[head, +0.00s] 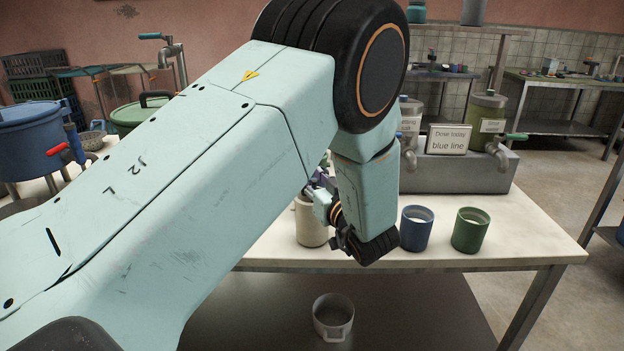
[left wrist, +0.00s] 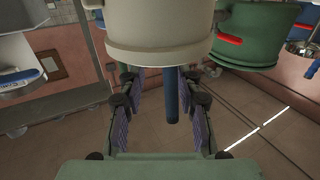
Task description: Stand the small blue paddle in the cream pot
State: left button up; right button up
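The cream pot (head: 309,226) stands on the light worktop, partly hidden behind my left arm. In the left wrist view the pot (left wrist: 155,35) fills the upper middle. A blue rod (left wrist: 172,100), which looks like the paddle's handle, sticks out past the pot's edge. The rest of the paddle is hidden by the pot. My left gripper (left wrist: 162,98) has its purple-padded fingers apart, one on each side of the rod, with visible gaps. In the head view the gripper (head: 322,186) is at the pot's upper rim, mostly hidden by my wrist. My right gripper is out of view.
A blue cup (head: 416,228) and a green cup (head: 470,230) stand right of the cream pot. Behind them is a grey dispenser (head: 455,172) with taps and a "blue line" sign (head: 447,139). A metal pan (head: 333,317) sits on the shelf below. The worktop's right end is clear.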

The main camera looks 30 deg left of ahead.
pick_arm(q)
notch_tip(320, 180, up, 10)
dwell(0.5)
jog(key=shift+f, duration=0.1)
dwell(0.6)
